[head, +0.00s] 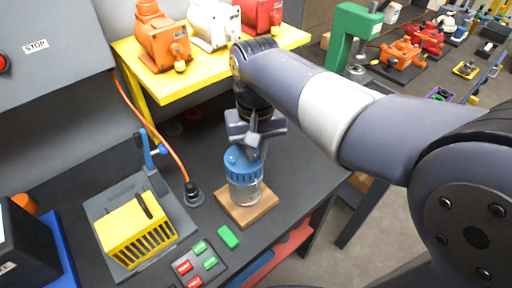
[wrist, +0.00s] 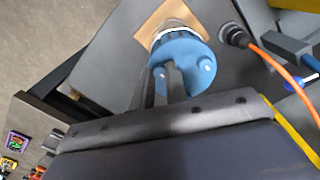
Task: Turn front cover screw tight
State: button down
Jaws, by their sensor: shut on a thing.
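A clear jar-like motor housing (head: 245,194) stands upright on a wooden block (head: 262,210), with a round blue cover (head: 236,168) on top. The cover also shows in the wrist view (wrist: 190,50), with small pale screw heads on its left (wrist: 160,72) and right (wrist: 207,68). My gripper (head: 251,146) points down at the top of the cover. In the wrist view its fingers (wrist: 175,72) are close together over the cover's near part, shut at the front cover screw. The fingers hide the screw itself.
A yellow finned block (head: 135,232) sits in a grey fixture at left. A black plug with an orange cable (head: 193,194) stands close to the wooden block. A green piece (head: 228,237) and a button panel (head: 198,264) lie in front. A yellow shelf (head: 200,75) with motors stands behind.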

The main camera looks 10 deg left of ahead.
aim_at(256, 157)
jog(key=c, duration=1.4)
grip_release()
notch_tip(256, 157, up, 11)
jog(key=shift+f, duration=0.1)
notch_tip(256, 157, down, 11)
jog(key=shift+n, duration=0.3)
